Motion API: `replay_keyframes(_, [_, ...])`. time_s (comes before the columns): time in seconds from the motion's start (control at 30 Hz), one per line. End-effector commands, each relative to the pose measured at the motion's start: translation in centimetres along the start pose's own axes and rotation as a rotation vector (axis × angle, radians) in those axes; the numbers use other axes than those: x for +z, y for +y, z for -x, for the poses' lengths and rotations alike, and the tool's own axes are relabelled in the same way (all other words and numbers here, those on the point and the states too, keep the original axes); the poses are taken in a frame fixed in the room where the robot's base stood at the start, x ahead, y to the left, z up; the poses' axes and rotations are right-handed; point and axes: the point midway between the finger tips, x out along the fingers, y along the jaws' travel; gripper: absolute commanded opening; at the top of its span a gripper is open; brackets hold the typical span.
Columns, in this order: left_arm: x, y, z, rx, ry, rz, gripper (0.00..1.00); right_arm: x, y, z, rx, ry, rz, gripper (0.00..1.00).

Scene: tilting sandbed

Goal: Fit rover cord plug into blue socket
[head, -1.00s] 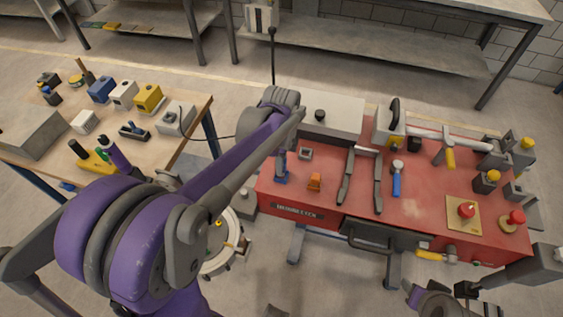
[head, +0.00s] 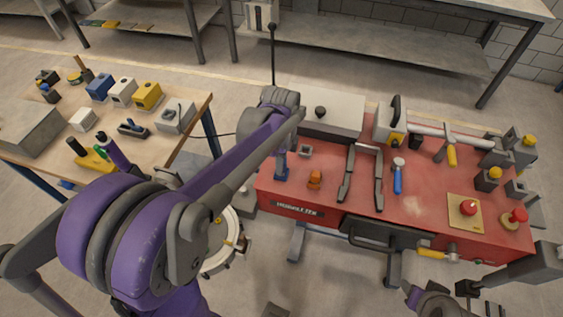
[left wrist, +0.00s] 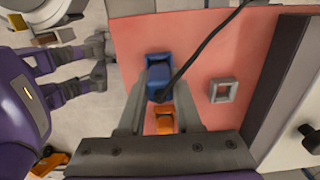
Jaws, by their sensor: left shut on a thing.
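The blue socket (head: 281,174) stands on the red cart top near its left edge; in the left wrist view it shows as a blue block (left wrist: 158,62) beyond my fingertips. My left gripper (left wrist: 160,92) points down over it, shut on the cord plug (left wrist: 159,84), a small dark blue piece largely hidden between the fingers. A black cord (left wrist: 205,42) runs from the plug to the upper right. The plug lines up with the socket, but I cannot tell how deep it sits.
An orange block (head: 315,180) and a grey square frame (head: 305,151) stand close to the socket. A large grey box (head: 332,114) is behind. Dark tongs-like handles (head: 347,178) and a blue-handled tool (head: 397,178) lie farther right. A wooden table (head: 190,125) with colored blocks is left.

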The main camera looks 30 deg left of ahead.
Motion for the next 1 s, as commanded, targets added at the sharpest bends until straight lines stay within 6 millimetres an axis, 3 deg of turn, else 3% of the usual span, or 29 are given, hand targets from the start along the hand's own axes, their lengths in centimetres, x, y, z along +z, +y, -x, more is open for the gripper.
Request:
replay_keyframes(0.43, [0.0,0.0,-1.2,0.000,0.000,0.000,0.00,0.7,0.0,-0.7,0.000,-0.005,0.000,0.50])
replay_keyframes(0.47, [0.0,0.0,-1.2,0.000,0.000,0.000,0.35,0.7,0.0,-0.7,0.000,-0.005,0.000,0.50])
replay_keyframes(0.6, [0.0,0.0,-1.1,0.000,0.000,0.000,0.60,0.6,0.0,-0.7,0.000,-0.005,0.000,0.50])
replay_keyframes(0.67, [0.0,0.0,-1.1,0.000,0.000,0.000,0.68,0.6,0.0,-0.7,0.000,-0.005,0.000,0.50])
replay_keyframes(0.87, [0.0,0.0,-1.1,0.000,0.000,0.000,0.68,0.6,0.0,-0.7,0.000,-0.005,0.000,0.50])
replay_keyframes(1.0, [0.0,0.0,-1.1,0.000,0.000,0.000,0.93,0.6,0.0,-0.7,0.000,-0.005,0.000,0.50])
